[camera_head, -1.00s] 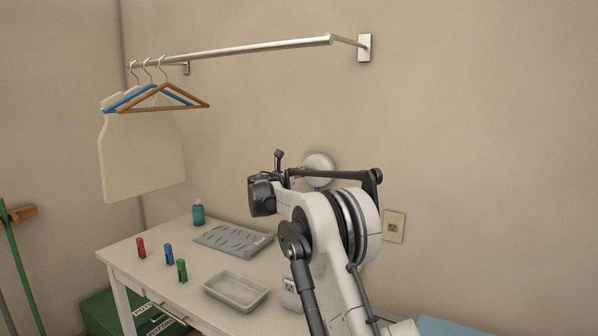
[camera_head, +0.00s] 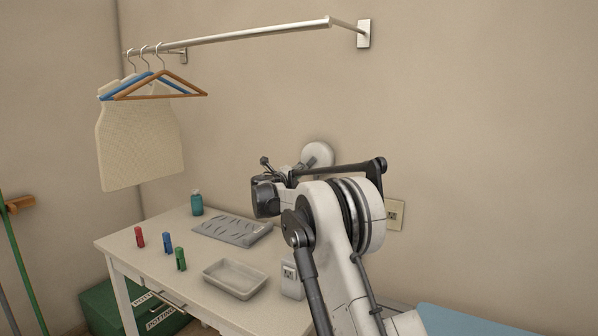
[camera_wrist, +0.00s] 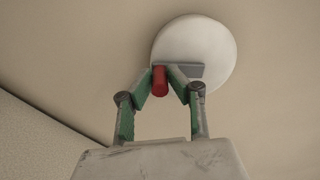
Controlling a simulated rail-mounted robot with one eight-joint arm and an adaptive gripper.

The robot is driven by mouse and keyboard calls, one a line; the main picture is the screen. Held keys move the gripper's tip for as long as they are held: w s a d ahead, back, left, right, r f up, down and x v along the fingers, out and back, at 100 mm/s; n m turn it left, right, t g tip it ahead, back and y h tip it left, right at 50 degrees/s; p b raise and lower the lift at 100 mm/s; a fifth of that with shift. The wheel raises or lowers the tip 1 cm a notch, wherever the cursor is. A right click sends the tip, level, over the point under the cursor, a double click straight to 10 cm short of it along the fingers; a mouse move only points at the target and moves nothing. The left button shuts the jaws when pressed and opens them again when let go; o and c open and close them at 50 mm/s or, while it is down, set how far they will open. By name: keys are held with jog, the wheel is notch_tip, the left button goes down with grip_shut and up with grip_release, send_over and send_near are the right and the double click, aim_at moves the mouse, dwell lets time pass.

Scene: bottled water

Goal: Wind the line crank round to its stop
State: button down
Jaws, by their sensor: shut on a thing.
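The crank's pale round disc (camera_head: 317,155) is on the wall behind my arm, and its lower part is covered by the arm. In the wrist view the white disc (camera_wrist: 212,45) is at the upper right, with a short grey crank arm (camera_wrist: 190,70) across its lower edge. A red handle (camera_wrist: 160,82) stands at the left end of that arm. My gripper (camera_wrist: 161,83) is shut on the red handle, with a green finger on each side of it. In the head view, the fingers and the handle cannot be made out.
A white table (camera_head: 140,258) below holds a grey tray (camera_head: 235,278), a grey slotted board (camera_head: 232,230), a teal bottle (camera_head: 197,204) and small red, blue and green items. A rail (camera_head: 250,33) with hangers is above. A wall socket (camera_head: 395,214) is at right.

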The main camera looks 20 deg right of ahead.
jog(key=shift+s+d+f+n+b, duration=0.2)
jog(key=shift+s+d+f+n, duration=0.1)
jog(key=shift+n, duration=0.75)
jog(key=shift+s+d+f+n+b, duration=0.15)
jog(key=shift+s+n, duration=0.15)
jog(key=shift+n, duration=0.75)
jog(key=c, duration=1.7)
grip_release()
jog(key=shift+o, duration=0.2)
jog(key=v, duration=1.2)
